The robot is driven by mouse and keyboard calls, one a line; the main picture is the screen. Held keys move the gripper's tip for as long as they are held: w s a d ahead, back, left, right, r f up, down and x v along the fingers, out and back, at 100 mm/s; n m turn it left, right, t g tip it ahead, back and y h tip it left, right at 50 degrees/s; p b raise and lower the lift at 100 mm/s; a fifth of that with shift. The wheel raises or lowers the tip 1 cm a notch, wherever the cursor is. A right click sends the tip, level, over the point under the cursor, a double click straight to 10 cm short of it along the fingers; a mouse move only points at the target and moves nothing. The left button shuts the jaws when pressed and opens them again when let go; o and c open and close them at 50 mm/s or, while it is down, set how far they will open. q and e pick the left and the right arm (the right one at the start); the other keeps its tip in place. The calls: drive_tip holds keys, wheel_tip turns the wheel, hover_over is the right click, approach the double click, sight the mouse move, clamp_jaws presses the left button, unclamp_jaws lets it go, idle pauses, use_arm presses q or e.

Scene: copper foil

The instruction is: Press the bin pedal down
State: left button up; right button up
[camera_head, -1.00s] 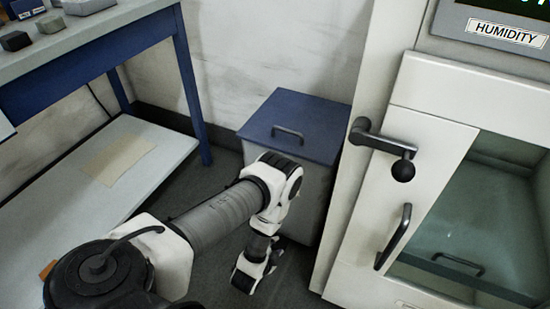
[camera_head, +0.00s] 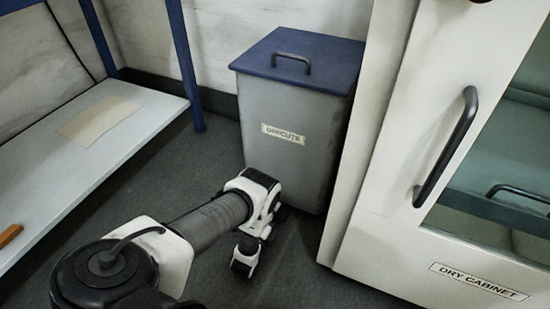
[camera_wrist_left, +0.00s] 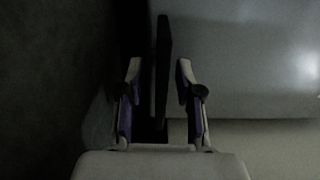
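The bin (camera_head: 290,165) is a grey box with a blue lid (camera_head: 300,58), a black lid handle and a label on its front. Its lid is shut. My left gripper (camera_head: 243,266) is low in front of the bin, near the floor, and my arm hides the foot of the bin's front. In the left wrist view the two fingers (camera_wrist_left: 158,72) stand apart. A dark narrow bar (camera_wrist_left: 163,60), seemingly the pedal, shows between them; whether they touch it I cannot tell. The pedal cannot be made out in the head view. My right gripper is out of view.
The white dry cabinet (camera_head: 375,225) stands close to the bin's right. A bench with a pale lower shelf (camera_head: 130,135) and blue legs is at the left. Dark floor (camera_head: 190,170) lies open between shelf and bin.

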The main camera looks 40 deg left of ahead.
use_arm(q)
drive_tip(key=shift+w, duration=0.15)
clamp_jaws()
drive_tip(key=shift+f, duration=0.6)
unclamp_jaws()
drive_tip(key=shift+f, duration=0.15)
drive_tip(key=v, duration=0.7)
drive_tip(key=shift+s, duration=0.2)
